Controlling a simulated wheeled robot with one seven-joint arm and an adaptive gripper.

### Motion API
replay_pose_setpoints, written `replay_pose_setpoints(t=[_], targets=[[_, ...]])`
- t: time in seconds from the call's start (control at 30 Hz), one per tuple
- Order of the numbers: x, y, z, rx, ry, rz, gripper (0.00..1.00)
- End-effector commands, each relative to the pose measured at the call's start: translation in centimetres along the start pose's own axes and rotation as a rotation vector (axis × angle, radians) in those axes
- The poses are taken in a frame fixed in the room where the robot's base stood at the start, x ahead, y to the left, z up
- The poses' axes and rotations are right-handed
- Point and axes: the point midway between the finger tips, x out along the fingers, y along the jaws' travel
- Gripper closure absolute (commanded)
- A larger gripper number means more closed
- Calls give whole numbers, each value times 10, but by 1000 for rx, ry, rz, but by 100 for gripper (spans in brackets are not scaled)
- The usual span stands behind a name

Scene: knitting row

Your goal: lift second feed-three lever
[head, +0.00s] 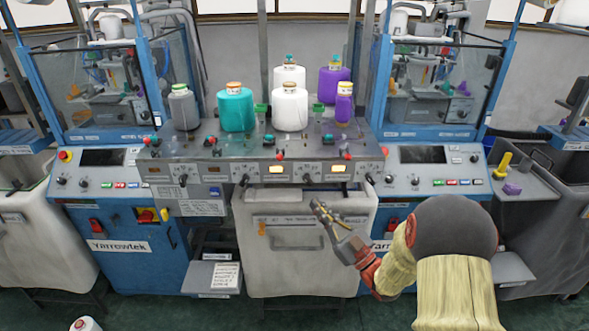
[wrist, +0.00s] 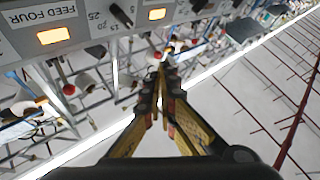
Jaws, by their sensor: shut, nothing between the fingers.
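The feed panel (head: 262,168) runs between the two blue machines, with several black pointer knobs and small red-tipped levers along it. One red-tipped lever (head: 280,155) is near the panel's middle and another (head: 347,157) is to its right. The labels are too small in the head view to tell which belongs to feed three. My gripper (head: 318,205) is shut and empty, below and in front of the panel, before the pale bin. In the wrist view its fingertips (wrist: 162,75) meet. A "FEED FOUR" label (wrist: 38,15), lit displays and red balls (wrist: 69,89) show there.
Several yarn cones, including a teal one (head: 236,108) and a white one (head: 290,108), stand on the panel's top. A pale bin (head: 300,270) is under it. The left machine (head: 130,255) and right machine (head: 425,185) flank it.

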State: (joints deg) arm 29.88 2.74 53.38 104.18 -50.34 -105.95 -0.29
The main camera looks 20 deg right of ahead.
Motion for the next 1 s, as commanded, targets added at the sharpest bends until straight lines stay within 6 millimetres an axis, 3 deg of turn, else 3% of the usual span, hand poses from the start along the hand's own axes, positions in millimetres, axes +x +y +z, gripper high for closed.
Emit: replay_pose_setpoints(t=[0.2, 0.67, 0.87, 1.0], targets=[[0, 0, -4, -133, 17, 2, 100], [4, 0, -4, -145, 16, 1, 100], [29, -1, -5, -145, 18, -1, 100], [57, -1, -5, -145, 19, -2, 100]])
